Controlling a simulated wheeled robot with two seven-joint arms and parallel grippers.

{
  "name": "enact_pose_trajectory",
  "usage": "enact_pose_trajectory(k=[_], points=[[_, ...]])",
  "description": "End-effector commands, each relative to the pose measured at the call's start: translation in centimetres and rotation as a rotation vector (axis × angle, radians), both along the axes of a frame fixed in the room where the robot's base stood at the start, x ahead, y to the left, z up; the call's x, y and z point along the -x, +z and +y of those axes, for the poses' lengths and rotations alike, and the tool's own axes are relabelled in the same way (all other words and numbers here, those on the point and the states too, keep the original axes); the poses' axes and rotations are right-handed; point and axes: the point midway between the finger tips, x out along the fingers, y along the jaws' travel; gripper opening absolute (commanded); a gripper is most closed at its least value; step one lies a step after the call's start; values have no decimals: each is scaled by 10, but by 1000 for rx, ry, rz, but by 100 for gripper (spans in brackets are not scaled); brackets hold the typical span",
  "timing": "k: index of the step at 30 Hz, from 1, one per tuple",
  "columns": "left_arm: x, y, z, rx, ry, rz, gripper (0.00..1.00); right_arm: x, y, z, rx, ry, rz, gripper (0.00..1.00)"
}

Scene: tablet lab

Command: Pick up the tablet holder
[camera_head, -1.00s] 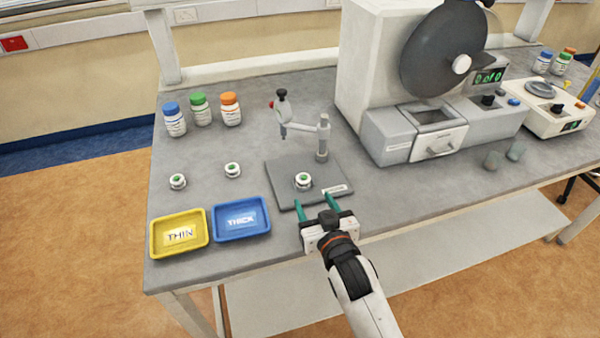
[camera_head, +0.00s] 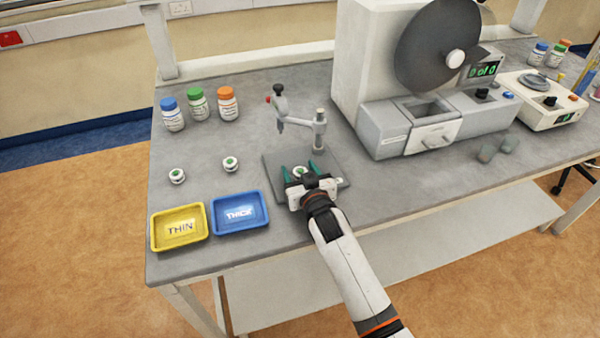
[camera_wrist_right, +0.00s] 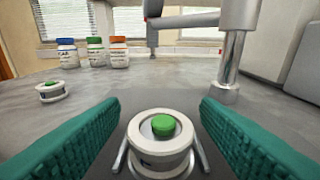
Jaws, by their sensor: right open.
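A small round white tablet holder (camera_head: 299,172) with a green tablet in its top sits on the dark plate of a stand (camera_head: 281,161). In the right wrist view the holder (camera_wrist_right: 160,140) is upright between the two green fingers. My right gripper (camera_head: 300,171) is open around it, with a gap on each side. Two similar holders stand on the bench: one at left (camera_head: 177,176) and one nearer the stand (camera_head: 230,164). My left gripper is not in view.
The stand's arm (camera_head: 300,118) and post rise just behind the holder. A yellow THIN tray (camera_head: 154,236) and a blue THICK tray (camera_head: 214,222) lie at the front left. Several bottles (camera_head: 197,105) stand behind. A large machine (camera_head: 385,130) is at right.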

Motion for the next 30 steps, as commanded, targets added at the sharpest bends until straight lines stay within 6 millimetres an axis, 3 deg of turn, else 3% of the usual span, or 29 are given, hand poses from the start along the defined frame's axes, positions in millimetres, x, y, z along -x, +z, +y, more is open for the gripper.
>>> enact_pose_trajectory(k=[3, 11, 14, 21, 30], points=[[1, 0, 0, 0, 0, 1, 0, 0, 0, 0, 0, 0, 0, 57], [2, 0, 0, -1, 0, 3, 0, 0, 0, 0, 0, 0, 1, 14], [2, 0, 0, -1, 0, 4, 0, 1, 0, 0, 0, 0, 0, 7], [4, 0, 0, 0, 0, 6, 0, 0, 6, 0, 0, 0, -1, 6], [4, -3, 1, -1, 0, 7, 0, 0, 64, 0, -2, 0, -7, 6]])
